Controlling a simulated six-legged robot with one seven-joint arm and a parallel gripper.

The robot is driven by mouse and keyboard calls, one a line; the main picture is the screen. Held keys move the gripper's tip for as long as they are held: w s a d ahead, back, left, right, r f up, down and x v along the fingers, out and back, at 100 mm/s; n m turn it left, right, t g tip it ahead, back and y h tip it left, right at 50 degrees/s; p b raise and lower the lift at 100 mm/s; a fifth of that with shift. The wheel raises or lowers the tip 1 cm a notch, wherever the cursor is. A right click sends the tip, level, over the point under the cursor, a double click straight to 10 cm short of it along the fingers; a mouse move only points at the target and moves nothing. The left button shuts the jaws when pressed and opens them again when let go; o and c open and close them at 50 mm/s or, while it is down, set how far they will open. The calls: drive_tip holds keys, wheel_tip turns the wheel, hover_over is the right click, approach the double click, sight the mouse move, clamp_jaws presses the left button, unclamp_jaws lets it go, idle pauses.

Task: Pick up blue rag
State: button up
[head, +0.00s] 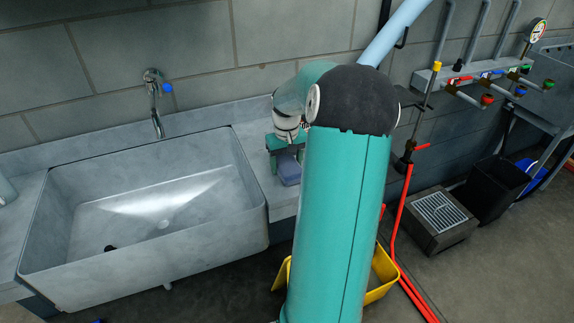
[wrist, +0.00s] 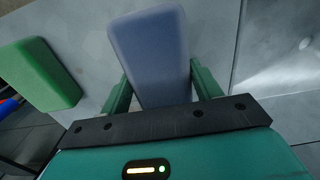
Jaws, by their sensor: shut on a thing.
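The blue rag (wrist: 150,45) is a blue-grey, rounded block in the wrist view. It lies between the two green fingers of my gripper (wrist: 160,86), which are shut on its sides. In the head view the blue rag (head: 289,170) shows just below my gripper (head: 284,150), over the counter right of the sink. Whether the rag touches the counter cannot be told. My arm hides the counter further right.
A green block (wrist: 40,74) lies left of the rag in the wrist view. The grey sink (head: 150,190) with a tap (head: 155,100) is on the left. A yellow bucket (head: 382,272) stands on the floor behind my arm. A black bin (head: 497,190) stands at right.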

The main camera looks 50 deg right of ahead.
drive_tip(key=shift+r, duration=0.75)
drive_tip(key=s+a+r, duration=0.1)
drive_tip(key=r, duration=0.1)
drive_tip(key=s+a+r, duration=0.1)
drive_tip(key=s+r, duration=0.1)
drive_tip(key=r, duration=0.1)
drive_tip(key=s+r, duration=0.1)
drive_tip(key=r, duration=0.2)
drive_tip(key=shift+s+a, duration=0.4)
drive_tip(key=s+a+r, duration=0.3)
drive_tip(key=s+a, duration=0.1)
drive_tip(key=s, duration=0.3)
drive_tip(key=shift+s+a+r, duration=0.15)
drive_tip(key=shift+a, duration=0.05)
